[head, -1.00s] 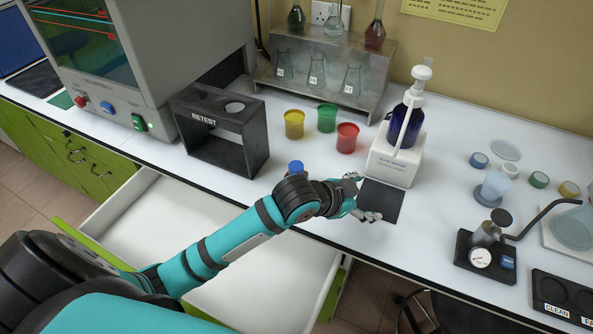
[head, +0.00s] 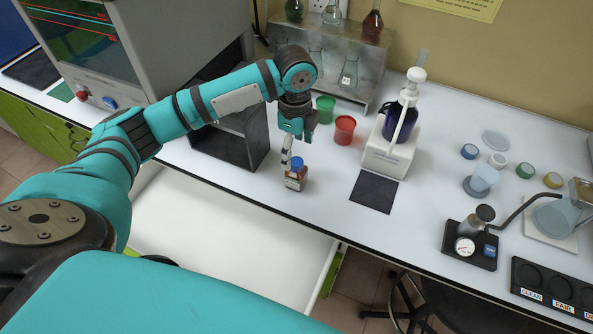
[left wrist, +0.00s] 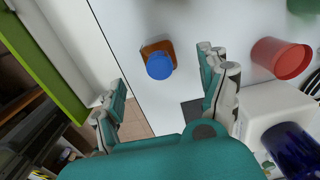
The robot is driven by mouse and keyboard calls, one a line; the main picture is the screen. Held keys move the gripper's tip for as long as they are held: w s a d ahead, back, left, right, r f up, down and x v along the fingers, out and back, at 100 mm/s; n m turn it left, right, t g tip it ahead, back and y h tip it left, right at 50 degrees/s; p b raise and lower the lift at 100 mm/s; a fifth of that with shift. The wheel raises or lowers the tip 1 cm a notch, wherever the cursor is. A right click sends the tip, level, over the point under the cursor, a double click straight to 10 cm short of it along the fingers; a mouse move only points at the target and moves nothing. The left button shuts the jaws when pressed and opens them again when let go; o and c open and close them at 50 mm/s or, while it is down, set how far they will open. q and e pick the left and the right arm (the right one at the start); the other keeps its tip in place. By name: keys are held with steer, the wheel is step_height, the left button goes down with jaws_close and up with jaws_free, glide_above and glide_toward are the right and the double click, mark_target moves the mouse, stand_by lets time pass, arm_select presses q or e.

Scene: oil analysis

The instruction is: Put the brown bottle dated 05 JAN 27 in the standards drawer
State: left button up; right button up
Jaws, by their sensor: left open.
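A small brown bottle (head: 296,181) with a blue cap and a pale label stands upright on the white bench near its front edge. The label is too small to read. My left gripper (head: 298,146) is open and empty, pointing down just above and behind the bottle. In the left wrist view the bottle's blue cap (left wrist: 159,66) lies between the spread fingers (left wrist: 161,72), apart from both. An open drawer (head: 225,240) with a white, empty-looking inside is below the bench edge; my arm hides part of it. My right gripper is not in view.
A black RETEST rack (head: 228,140) stands left of the bottle, partly behind my arm. A red cup (head: 344,130), a green cup (head: 325,109) and a white dispenser stand (head: 386,158) are close by. A black mat (head: 374,191) lies to the right.

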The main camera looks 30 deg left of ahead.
mark_target(296, 161)
arm_select(q)
step_height(296, 161, down, 6)
steer(key=shift+r+p, duration=0.1)
steer(key=shift+p, duration=0.35)
steer(key=shift+d+f, duration=0.1)
steer(key=shift+f, duration=0.3)
step_height(296, 161, down, 4)
steer(key=shift+s+d+r+p, duration=0.1)
steer(key=shift+r+p, duration=0.1)
steer(key=shift+p, duration=0.7)
steer(key=shift+f, duration=0.45)
steer(key=c, duration=1.4)
steer(key=shift+c, duration=0.6)
steer(key=shift+r, duration=0.1)
